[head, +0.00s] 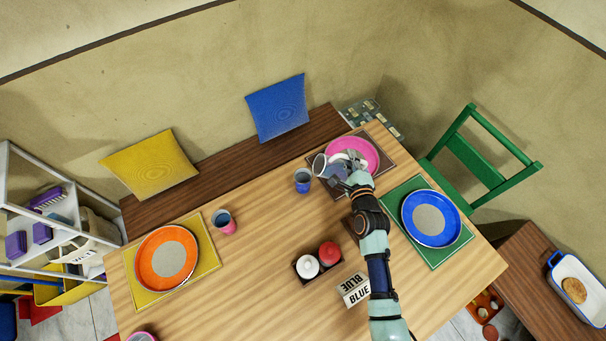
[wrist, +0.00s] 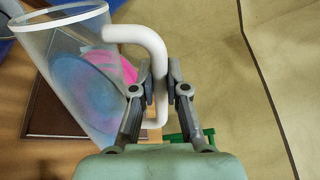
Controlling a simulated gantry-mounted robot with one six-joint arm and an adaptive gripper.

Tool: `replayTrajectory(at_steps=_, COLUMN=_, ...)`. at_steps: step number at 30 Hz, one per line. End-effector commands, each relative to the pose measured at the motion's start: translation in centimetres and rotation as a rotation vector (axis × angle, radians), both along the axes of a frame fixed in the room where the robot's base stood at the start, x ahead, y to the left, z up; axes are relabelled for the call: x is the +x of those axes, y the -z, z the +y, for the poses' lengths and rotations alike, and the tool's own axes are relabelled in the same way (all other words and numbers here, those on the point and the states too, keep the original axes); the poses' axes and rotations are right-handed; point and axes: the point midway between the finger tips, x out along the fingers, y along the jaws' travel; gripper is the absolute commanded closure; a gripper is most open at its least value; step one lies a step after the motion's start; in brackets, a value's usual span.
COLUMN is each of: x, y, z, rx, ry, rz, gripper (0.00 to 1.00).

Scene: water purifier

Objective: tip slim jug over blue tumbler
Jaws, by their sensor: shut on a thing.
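The slim jug is clear with a pale rim and a white handle. In the head view the jug (head: 320,165) is at the back right of the table, its mouth on the side near the blue tumbler (head: 303,181). The tumbler stands on the table just left of and below the jug's mouth. My gripper (head: 350,174) is shut on the jug's handle. In the wrist view my gripper (wrist: 159,92) has the white handle (wrist: 150,42) between its fingers, with the jug (wrist: 68,62) to the left. Blue and pink show through its wall. I cannot tell how far it is tilted.
A pink plate (head: 362,152) lies behind my gripper, and a blue plate (head: 431,218) to its right. A blue-and-pink cup (head: 223,221) and an orange plate (head: 166,259) are at left. A dark caddy (head: 304,271) holds red and white shakers. Mid-table between cup and caddy is clear.

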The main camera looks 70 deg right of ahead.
Motion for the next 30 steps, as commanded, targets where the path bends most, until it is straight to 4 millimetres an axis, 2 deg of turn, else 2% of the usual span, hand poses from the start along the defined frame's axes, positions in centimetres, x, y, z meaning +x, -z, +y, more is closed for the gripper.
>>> replayTrajectory(at_steps=30, x=0.74, y=-0.31, z=0.29, rx=-0.038, ry=-0.001, rz=0.081, gripper=1.0)
